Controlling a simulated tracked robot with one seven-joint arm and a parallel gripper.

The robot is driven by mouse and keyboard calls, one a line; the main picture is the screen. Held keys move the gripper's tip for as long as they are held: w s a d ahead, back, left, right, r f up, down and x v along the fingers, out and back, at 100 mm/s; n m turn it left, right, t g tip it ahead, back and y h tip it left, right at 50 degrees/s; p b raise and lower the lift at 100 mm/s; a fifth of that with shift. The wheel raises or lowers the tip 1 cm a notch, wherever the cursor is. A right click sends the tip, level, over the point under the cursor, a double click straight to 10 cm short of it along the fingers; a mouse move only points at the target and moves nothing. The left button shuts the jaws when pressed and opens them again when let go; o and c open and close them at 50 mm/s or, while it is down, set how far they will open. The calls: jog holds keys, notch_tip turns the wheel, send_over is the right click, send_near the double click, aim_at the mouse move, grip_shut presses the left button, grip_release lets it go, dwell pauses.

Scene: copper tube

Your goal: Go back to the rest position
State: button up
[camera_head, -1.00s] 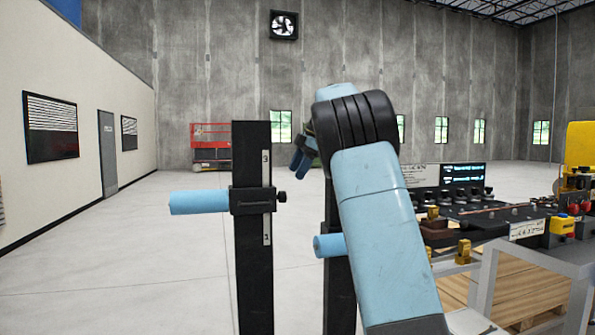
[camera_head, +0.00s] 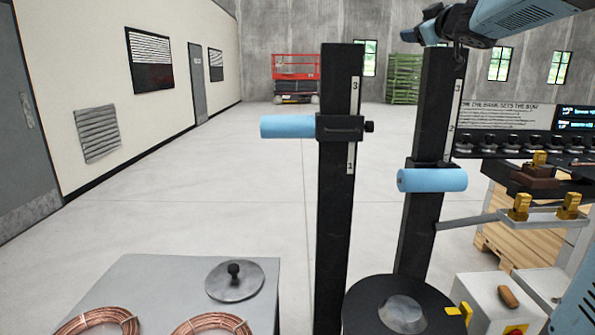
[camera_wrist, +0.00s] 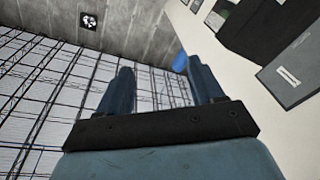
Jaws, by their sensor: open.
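My gripper (camera_wrist: 158,72) is open in the wrist view, with its two blue-grey fingers well apart and nothing between them. Beyond the fingers are the ceiling grid and grey wall. In the head view my arm crosses the top right, held high. Its end (camera_head: 425,30) is at the top of the right-hand black post (camera_head: 430,110) in the picture, apparently in the air. I cannot tell how far it is from the post in depth.
A second black post (camera_head: 337,220) carries a blue roller (camera_head: 288,127). Copper coils (camera_head: 212,326) lie on a grey table (camera_head: 150,275) at the lower left. A bench with knobs and brass blocks (camera_head: 519,207) stands at right. Open floor (camera_head: 200,190) lies behind the posts.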

jog(key=s+d+f+m+g+h, duration=0.25)
jog(key=s+f+m+h, duration=0.35)
jog(key=s, duration=0.3)
jog(key=s+a+f+m+g+y, duration=0.1)
jog(key=s+a+f+g, duration=0.2)
jog(key=s+f, duration=0.6)
jog(key=s+a+f+m+g+y, duration=0.1)
jog(key=s+a+f+g, duration=0.2)
jog(key=s+f, duration=0.6)
jog(key=s+a+f+g+y, duration=0.1)
jog(key=s+a+f+g, duration=0.2)
jog(key=s+f, duration=0.7)
jog(key=shift+a+f+m+g, duration=0.35)
jog(key=shift+f+m+g, duration=0.05)
jog(key=shift+g, duration=0.25)
